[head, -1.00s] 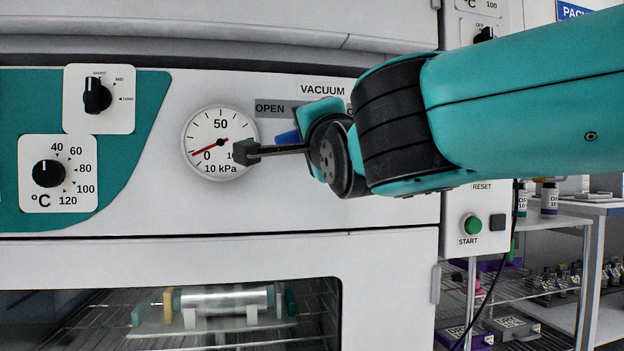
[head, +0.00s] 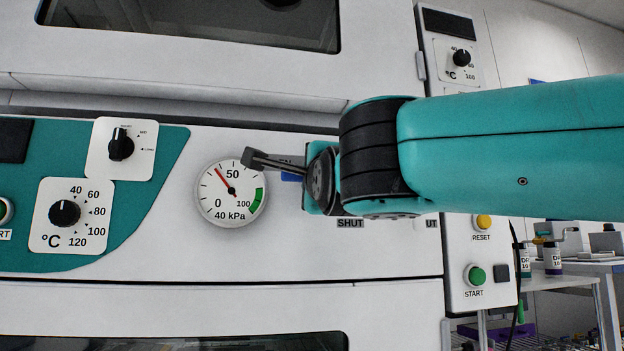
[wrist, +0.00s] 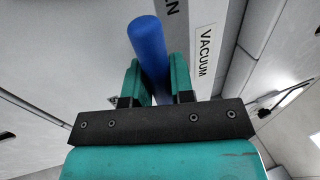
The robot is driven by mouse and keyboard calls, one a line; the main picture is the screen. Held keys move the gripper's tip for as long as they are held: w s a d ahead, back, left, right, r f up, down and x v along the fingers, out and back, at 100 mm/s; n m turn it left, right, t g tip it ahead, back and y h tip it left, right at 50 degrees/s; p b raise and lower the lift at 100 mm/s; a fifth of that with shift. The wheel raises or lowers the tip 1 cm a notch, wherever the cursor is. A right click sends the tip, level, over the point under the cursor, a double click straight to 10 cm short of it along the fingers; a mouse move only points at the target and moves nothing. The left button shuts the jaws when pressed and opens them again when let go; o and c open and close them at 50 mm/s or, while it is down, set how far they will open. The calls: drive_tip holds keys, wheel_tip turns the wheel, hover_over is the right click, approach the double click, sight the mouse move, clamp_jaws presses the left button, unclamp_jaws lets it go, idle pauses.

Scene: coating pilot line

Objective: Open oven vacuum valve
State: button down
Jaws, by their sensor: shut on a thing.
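The valve's blue handle (wrist: 148,38) runs between the two teal fingers of my gripper (wrist: 155,78) in the wrist view, and they are shut on it. My arm hides the rest of the valve. The round vacuum gauge (head: 231,205) is left of my wrist and reads 40 kPa. The SHUT label (head: 350,223) is below my wrist.
The oven's white front panel (head: 300,255) is close behind my gripper. A control column with a yellow RESET button (head: 483,222) and green START button (head: 476,275) stands at right. Shelving (head: 560,282) is beyond it.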

drive_tip(key=c, duration=1)
unclamp_jaws()
drive_tip(key=shift+d, duration=0.1)
drive_tip(key=b+v, duration=0.1)
drive_tip(key=v, duration=1.6)
drive_tip(key=shift+s+b, duration=0.15)
drive_tip(key=shift+b, duration=0.25)
